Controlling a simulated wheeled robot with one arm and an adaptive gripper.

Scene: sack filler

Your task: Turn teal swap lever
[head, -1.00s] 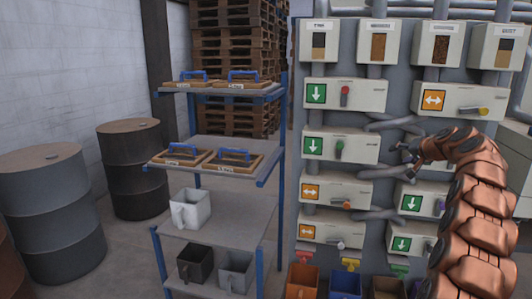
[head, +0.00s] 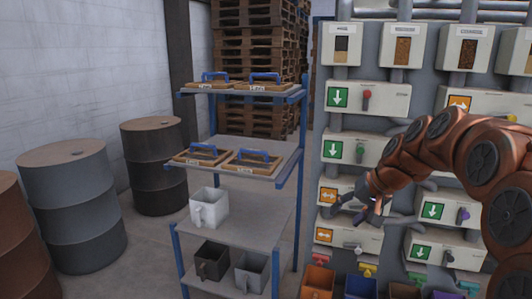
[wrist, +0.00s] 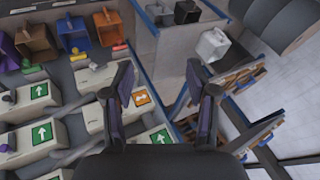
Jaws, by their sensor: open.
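No lever clearly reads as teal. A green lever (head: 359,150) is on a box with a green down-arrow sign, and a bluish lever (head: 449,255) is on the lower right box; its exact colour is too small to tell. Two swap boxes with orange double-arrow signs sit at the lower left of the panel: an upper one (head: 328,196) and a lower one (head: 323,235) with a pale lever (head: 357,249). My gripper (head: 350,208) is open and empty, in front of the upper swap box, and hides its lever. In the wrist view my gripper (wrist: 165,80) spreads beside an orange sign (wrist: 142,98).
A blue-framed shelf (head: 297,95) with handled trays and buckets stands left of the panel. Drums (head: 72,200) stand further left. Coloured bins (wrist: 75,35) sit under the panel. Another swap sign (head: 459,103) is at upper right, partly behind my arm.

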